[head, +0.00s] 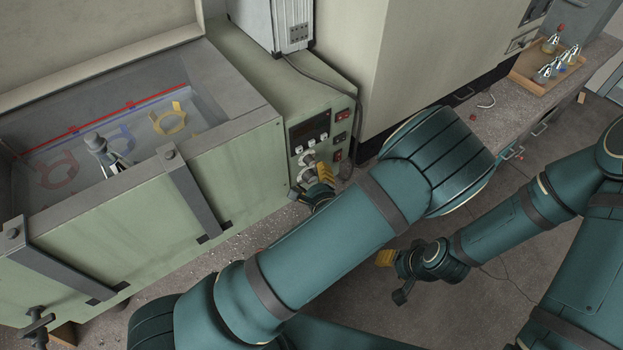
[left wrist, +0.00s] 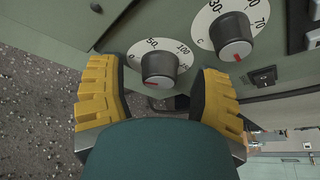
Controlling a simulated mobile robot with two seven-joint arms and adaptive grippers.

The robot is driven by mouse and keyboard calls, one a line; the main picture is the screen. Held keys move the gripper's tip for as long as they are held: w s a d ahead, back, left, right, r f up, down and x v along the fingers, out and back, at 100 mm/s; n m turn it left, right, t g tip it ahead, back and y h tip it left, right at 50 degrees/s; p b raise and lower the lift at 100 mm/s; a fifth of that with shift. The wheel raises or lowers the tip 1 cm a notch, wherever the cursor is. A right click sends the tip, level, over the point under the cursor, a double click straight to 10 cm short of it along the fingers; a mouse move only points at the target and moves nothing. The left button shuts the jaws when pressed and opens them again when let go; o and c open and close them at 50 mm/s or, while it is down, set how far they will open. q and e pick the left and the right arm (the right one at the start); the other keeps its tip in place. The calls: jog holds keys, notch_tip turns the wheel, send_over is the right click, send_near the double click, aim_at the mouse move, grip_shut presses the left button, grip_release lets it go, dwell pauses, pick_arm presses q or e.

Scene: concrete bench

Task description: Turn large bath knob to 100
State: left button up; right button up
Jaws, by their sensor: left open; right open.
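The bath (head: 225,165) is a pale green tank with a control panel (head: 318,140) on its right end. In the head view my left gripper (head: 322,178) is at the panel's lower part. My right gripper (head: 392,262) is open and empty, away from the panel.
A second dark knob (left wrist: 232,36), on a dial marked 30 and 70, is up and right of the first. Switches (head: 340,140) line the panel's right side. A wooden tray of flasks (head: 533,72) stands on the far bench. The floor around my right gripper is clear.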

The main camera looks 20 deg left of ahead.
pick_arm(q)
grip_shut()
dwell(0.3)
